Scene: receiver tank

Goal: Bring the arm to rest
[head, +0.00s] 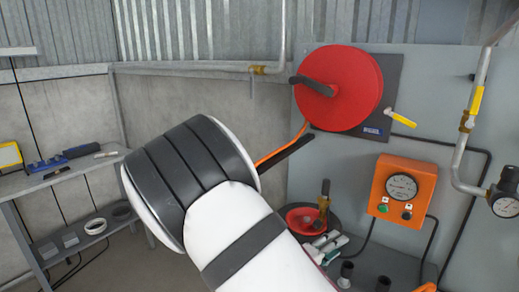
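My white arm with dark bands (235,230) fills the middle of the head view. It rises from the bottom edge and bends at a thick, dark-banded joint (190,170).
A red hose reel (345,88) with an orange hose (283,148) hangs on the grey panel. An orange gauge box (402,190), pipes and yellow-handled valves are at right. A red round part (303,220) is low behind my arm. A grey shelf bench (60,176) stands left.

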